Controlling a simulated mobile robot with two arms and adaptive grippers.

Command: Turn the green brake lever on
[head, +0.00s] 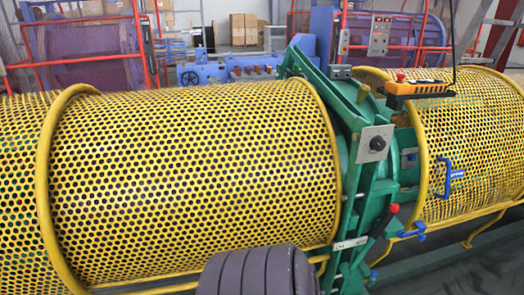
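The brake lever (381,224) sits low on the green frame (352,190) between the two perforated yellow guards, right of the picture's middle.
The large yellow guard (200,170) fills the left; another (475,130) stands at the right with a blue handle (448,177). A grey plate with a black knob (376,143) is above the lever.

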